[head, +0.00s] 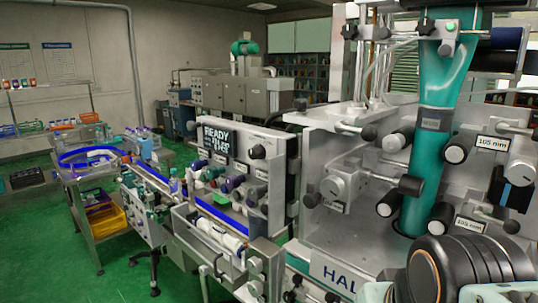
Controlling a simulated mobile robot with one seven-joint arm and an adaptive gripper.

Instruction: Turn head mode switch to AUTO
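The sleeve applicator (310,150) fills the right half of the head view, with a teal sleeve web (430,130) running down its front. Another round knob (521,172) is at the far right. No AUTO marking is readable, so I cannot tell which control is the head mode switch or how it is set. My gripper is not in view. A large black ribbed part with an orange ring (430,275) fills the bottom right corner and hides the panel behind it.
A conveyor (150,177) with bottles runs to the left of the applicator. A "READY" display (217,138) stands above it. Green floor (40,255) is clear at lower left. Black handles stick out from the panel.

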